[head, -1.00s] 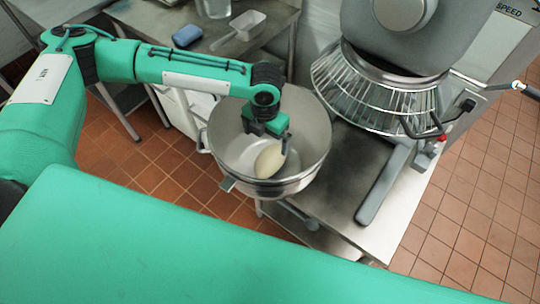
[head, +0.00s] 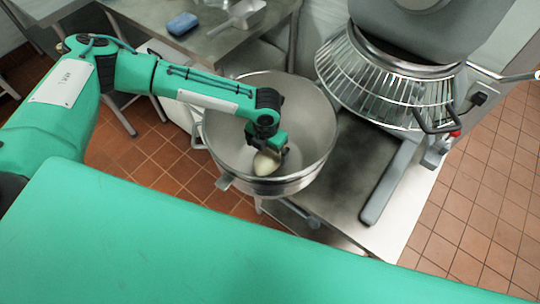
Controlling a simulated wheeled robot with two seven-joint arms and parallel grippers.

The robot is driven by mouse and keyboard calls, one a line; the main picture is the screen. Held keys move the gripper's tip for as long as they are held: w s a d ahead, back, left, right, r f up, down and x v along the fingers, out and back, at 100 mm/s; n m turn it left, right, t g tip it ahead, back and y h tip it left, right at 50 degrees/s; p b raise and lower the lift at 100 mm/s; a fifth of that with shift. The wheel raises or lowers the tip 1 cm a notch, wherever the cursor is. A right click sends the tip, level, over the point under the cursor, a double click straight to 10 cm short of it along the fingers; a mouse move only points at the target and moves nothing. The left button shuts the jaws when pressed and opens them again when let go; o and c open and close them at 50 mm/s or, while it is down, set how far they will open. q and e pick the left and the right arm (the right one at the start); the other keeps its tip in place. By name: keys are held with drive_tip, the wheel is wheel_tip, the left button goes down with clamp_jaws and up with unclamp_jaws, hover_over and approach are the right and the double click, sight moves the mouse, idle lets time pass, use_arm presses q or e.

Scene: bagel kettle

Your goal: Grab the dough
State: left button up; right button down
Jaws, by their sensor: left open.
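A pale, rounded piece of dough (head: 265,164) lies inside a large steel mixing bowl (head: 318,120), toward the bowl's near side. My left arm reaches in from the left over the bowl's rim. My left gripper (head: 269,151) points down into the bowl, open, right at the dough, and covers its upper part. I cannot tell whether the fingers touch it. My right gripper is not in view.
A large mixer with a wire guard (head: 385,85) stands right of the bowl on a steel base. Tiled floor is open at right.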

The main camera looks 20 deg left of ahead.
use_arm(q)
drive_tip(key=f, duration=0.3)
drive_tip(key=d+f, duration=0.1)
drive_tip(key=f, duration=0.1)
drive_tip(key=shift+w+f, duration=0.1)
drive_tip(key=shift+w, duration=0.1)
drive_tip(key=c, duration=1.7)
drive_tip(key=shift+c, duration=0.2)
